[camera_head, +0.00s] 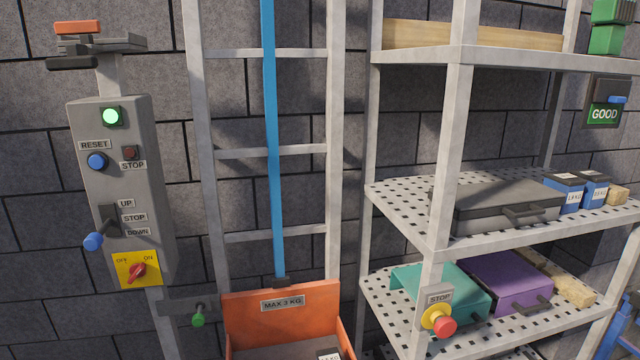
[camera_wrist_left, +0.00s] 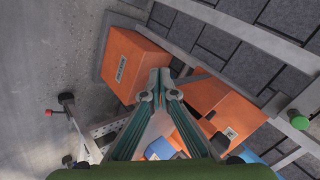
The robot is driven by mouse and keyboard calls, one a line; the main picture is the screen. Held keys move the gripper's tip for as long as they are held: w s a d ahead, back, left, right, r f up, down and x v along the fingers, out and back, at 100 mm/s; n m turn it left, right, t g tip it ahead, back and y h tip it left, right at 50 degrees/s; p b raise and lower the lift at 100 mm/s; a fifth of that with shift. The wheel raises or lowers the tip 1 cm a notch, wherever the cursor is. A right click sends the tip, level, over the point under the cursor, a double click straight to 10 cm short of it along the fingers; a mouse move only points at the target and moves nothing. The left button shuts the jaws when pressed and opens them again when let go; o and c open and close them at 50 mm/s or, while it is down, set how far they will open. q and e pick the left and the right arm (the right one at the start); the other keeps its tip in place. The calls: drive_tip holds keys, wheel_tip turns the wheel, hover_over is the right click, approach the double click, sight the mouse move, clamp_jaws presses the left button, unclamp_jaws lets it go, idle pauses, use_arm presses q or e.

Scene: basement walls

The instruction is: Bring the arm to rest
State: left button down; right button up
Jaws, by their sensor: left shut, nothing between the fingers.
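My left gripper (camera_wrist_left: 160,80) shows in the left wrist view, its fingers together with nothing between them. Behind the fingertips are an orange box (camera_wrist_left: 125,68) with a label and an orange bin (camera_wrist_left: 236,112). The gripper appears apart from both, though its distance is hard to judge. No arm or gripper shows in the head view, and the right gripper is in neither view.
A grey control box (camera_head: 150,190) with a lit green lamp and blue lever stands left. A ladder-like rail carries an orange bin (camera_head: 265,310) marked MAX 3 KG. A metal shelf (camera_head: 400,203) with cases and a red stop button (camera_head: 444,327) fills the right.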

use_arm(q)
drive_tip(key=s+d+f+n+g+h, duration=0.1)
drive_tip(key=s+f+n+g, duration=0.1)
drive_tip(key=s+f, duration=0.75)
drive_tip(key=s+d+f+n+g+h, duration=0.1)
drive_tip(key=s+d+f+g, duration=0.1)
drive_tip(key=s+f, duration=0.75)
drive_tip(key=s+f+n+g, duration=0.1)
drive_tip(key=s+n+g, duration=0.1)
drive_tip(key=s, duration=1)
drive_tip(key=s+f+n+g, duration=0.1)
drive_tip(key=s+f+n, duration=0.1)
drive_tip(key=s, duration=1.1)
drive_tip(key=shift+s+d+f+g+h, duration=0.2)
drive_tip(key=shift+d+f+g+h, duration=0.1)
drive_tip(key=shift+g, duration=0.1)
